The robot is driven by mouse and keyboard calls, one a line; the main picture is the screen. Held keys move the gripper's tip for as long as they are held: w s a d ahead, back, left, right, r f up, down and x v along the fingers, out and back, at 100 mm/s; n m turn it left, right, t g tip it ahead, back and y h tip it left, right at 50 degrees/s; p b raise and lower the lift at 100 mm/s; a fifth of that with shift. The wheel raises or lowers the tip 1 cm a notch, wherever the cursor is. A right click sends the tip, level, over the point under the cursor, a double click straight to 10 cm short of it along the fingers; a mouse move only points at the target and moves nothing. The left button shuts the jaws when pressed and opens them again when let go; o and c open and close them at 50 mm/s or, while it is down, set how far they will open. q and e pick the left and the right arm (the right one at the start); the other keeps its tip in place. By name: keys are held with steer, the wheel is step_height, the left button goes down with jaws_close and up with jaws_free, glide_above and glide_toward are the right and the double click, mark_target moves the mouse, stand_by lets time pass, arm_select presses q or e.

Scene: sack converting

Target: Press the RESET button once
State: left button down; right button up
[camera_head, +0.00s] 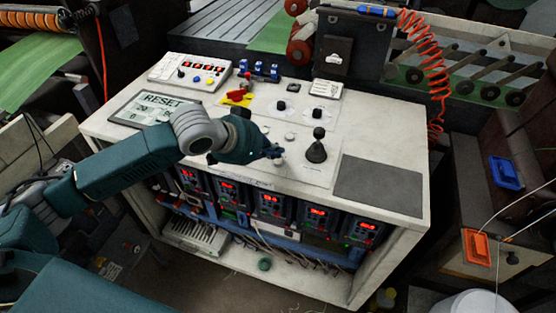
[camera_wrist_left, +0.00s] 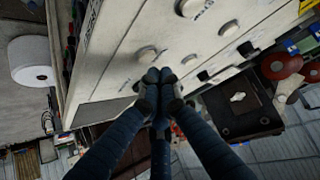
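A white control console (camera_head: 215,115) stands in front of me. In the left wrist view the closed fingertips (camera_wrist_left: 158,75) lie near a round button (camera_wrist_left: 148,53) and another (camera_wrist_left: 190,60). Contact cannot be told. My right gripper is not in view.
A black joystick (camera_head: 317,147) stands just right of my left gripper. A dark grey mat (camera_head: 380,186) covers the right end.

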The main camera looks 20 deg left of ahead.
mark_target(275, 162)
arm_select(q)
steer(key=shift+f, duration=0.1)
steer(key=shift+f, duration=0.25)
steer(key=shift+f, duration=0.5)
stand_by(0.7)
steer(key=shift+r+p, duration=0.85)
steer(key=shift+p, duration=0.45)
steer(key=shift+r, duration=0.1)
step_height(275, 162, up, 5)
steer(key=p, duration=0.5)
steer(key=shift+p, duration=0.4)
